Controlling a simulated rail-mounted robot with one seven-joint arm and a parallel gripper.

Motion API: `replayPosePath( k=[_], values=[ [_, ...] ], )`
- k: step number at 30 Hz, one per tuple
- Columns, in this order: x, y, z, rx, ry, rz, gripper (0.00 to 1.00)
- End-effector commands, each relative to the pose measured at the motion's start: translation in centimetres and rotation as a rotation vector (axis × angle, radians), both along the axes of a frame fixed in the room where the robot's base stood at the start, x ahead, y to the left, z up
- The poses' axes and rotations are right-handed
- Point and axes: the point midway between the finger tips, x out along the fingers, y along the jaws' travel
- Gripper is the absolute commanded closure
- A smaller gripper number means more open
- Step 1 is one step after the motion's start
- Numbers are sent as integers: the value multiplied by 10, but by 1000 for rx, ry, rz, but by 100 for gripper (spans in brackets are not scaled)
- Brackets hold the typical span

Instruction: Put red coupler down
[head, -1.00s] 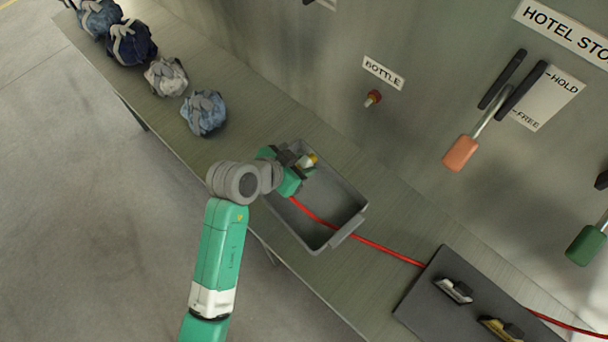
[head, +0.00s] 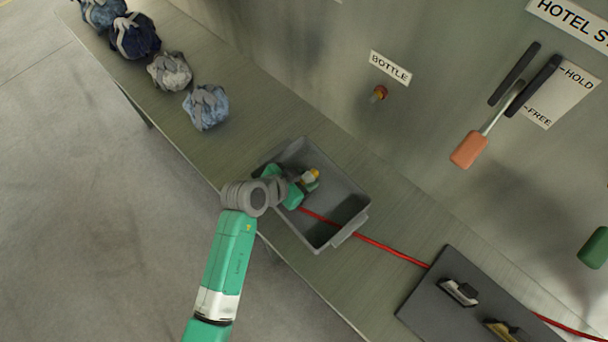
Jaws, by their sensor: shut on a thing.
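My gripper (head: 304,186) is low inside the grey tray (head: 342,240) on the bench, near its far-left part. It is shut on the red coupler, which is mostly hidden by the gripper. A small yellow and pale piece (head: 314,175) shows at the fingertips; I cannot tell whether it is part of the coupler. The red hose (head: 385,247) runs from beside the gripper, over the tray's right-hand rim and along the bench to the right.
A dark board (head: 435,300) with metal fittings lies on the bench at right. Several sling bags (head: 206,107) sit at the upper left. The wall has a bottle port (head: 379,93) and an orange-handled lever (head: 468,149). Bench between bags and tray is clear.

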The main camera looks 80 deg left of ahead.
Motion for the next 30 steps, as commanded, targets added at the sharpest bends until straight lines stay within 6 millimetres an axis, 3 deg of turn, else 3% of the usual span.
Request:
replayPosePath(
  k=[7, 9, 12, 13, 15, 25, 30],
  values=[
    [0, -1, -10, -2, 2, -2, 93],
    [0, -1, -14, -4, 4, -2, 100],
    [-1, -2, -14, -6, 5, -2, 100],
    [-1, -2, -15, -8, 6, -2, 59],
    [-1, -2, -16, -9, 8, -2, 46],
    [0, -5, -16, -12, 11, -8, 44],
    [-10, -9, 6, -12, 9, -3, 44]
  ],
)
